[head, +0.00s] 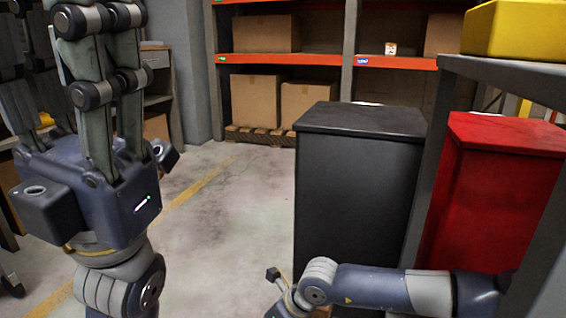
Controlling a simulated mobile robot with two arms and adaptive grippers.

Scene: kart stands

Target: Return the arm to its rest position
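My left gripper (62,60) stands large and close at the left, fingers pointing up. Its fingers are spread apart with nothing visible between them; the tips reach the top edge of the view. My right arm (370,287) comes in low from the right and stretches left, in front of the dark bin. Only a small part of my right gripper's body (284,301) shows at the bottom edge. Its fingers are out of view, so I cannot tell if it holds anything.
A dark grey bin (355,190) and a red bin (490,190) stand at the right, beside a grey frame (520,78) with a yellow box (515,30) on top. Orange-beamed shelves (300,58) with cartons (248,100) line the back. Concrete floor (235,235) is clear in the middle.

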